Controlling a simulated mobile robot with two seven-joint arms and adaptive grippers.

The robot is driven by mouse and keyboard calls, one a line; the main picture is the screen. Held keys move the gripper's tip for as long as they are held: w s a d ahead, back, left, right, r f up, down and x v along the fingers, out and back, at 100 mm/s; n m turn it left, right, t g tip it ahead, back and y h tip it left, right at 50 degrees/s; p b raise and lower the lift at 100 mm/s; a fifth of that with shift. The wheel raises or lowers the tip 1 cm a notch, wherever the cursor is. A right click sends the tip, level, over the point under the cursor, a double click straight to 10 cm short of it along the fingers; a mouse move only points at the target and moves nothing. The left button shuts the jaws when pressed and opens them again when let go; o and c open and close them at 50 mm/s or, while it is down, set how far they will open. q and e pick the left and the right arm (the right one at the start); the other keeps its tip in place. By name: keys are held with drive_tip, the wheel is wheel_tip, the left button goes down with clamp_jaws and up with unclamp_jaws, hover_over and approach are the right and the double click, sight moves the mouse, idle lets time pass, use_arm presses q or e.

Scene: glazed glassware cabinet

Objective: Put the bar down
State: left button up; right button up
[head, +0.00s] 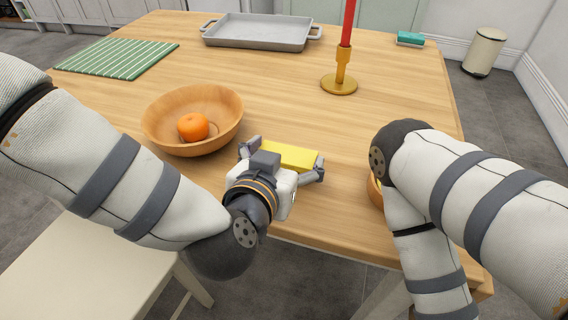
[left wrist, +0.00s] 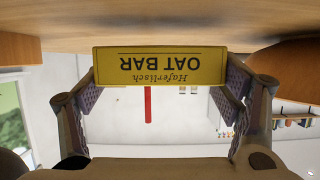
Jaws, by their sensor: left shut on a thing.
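The bar is a yellow oat bar (head: 290,155), held over the front part of the wooden table (head: 280,98), right of the orange's bowl. My left gripper (head: 284,160) is shut on it, with one finger at each end. In the left wrist view the oat bar (left wrist: 160,67) shows upside down between the fingers, its printed face towards the camera. It is close to the tabletop (left wrist: 160,25), but I cannot tell whether it touches. My right arm enters at the right and bends down at its elbow; its gripper is out of view.
A wooden bowl (head: 222,133) with an orange (head: 193,127) stands left of the bar. A gold candlestick (head: 340,84) with a red candle stands behind, right. A grey tray (head: 262,44), green striped mat (head: 116,59) and sponge (head: 410,39) lie farther back. The middle is clear.

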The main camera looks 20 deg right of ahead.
use_arm(q)
drive_tip(key=shift+f, duration=1.05)
drive_tip(key=o, duration=1.1)
